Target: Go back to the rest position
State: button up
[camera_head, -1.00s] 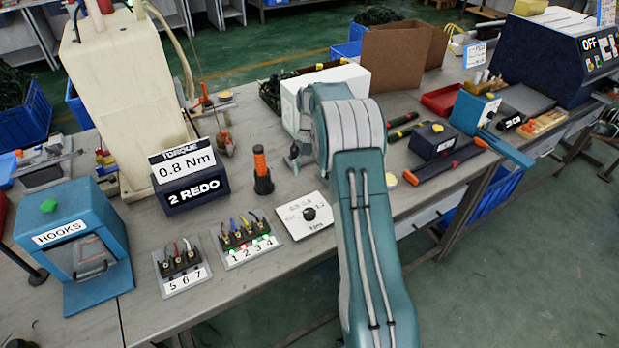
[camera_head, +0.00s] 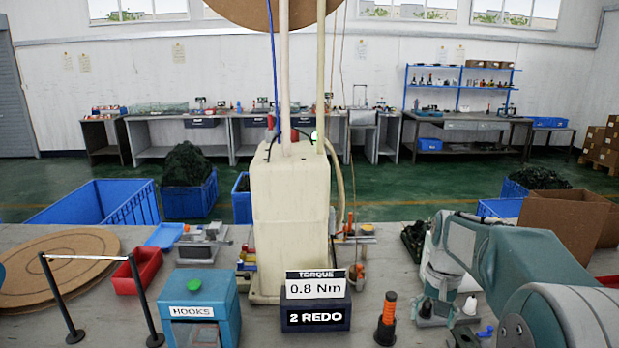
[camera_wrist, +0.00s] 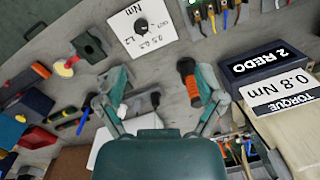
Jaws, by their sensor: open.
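My gripper (camera_wrist: 162,78) is open in the wrist view, its two fingers spread apart with nothing held between them. It points down over the grey bench. In the head view my arm comes in from the right and bends down, with my gripper (camera_head: 447,312) at its lower end over the bench. A screwdriver-like tool with an orange grip (camera_head: 387,320) stands upright to the left of my gripper. It also shows in the wrist view (camera_wrist: 187,68), beside the right finger; I cannot tell how far below the finger it is.
The torque display (camera_head: 315,298) reads 0.8 Nm and 2 REDO. A blue HOOKS box (camera_head: 199,313), a tall cream machine (camera_head: 290,205) and a cardboard box (camera_head: 565,215) stand on the bench. The wrist view shows a white dial plate (camera_wrist: 143,30) and wired connectors at the top.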

jog(key=s+a+r+n+t, duration=0.2)
jog(key=s+a+t, duration=0.1)
jog(key=s, duration=0.8)
jog(key=s+a+r+n+t, duration=0.2)
jog(key=s+a, duration=0.4)
jog(key=s, duration=0.6)
jog(key=shift+r+t+h, duration=0.35)
jog(key=shift+t+h, duration=0.05)
jog(key=shift+t, duration=0.3)
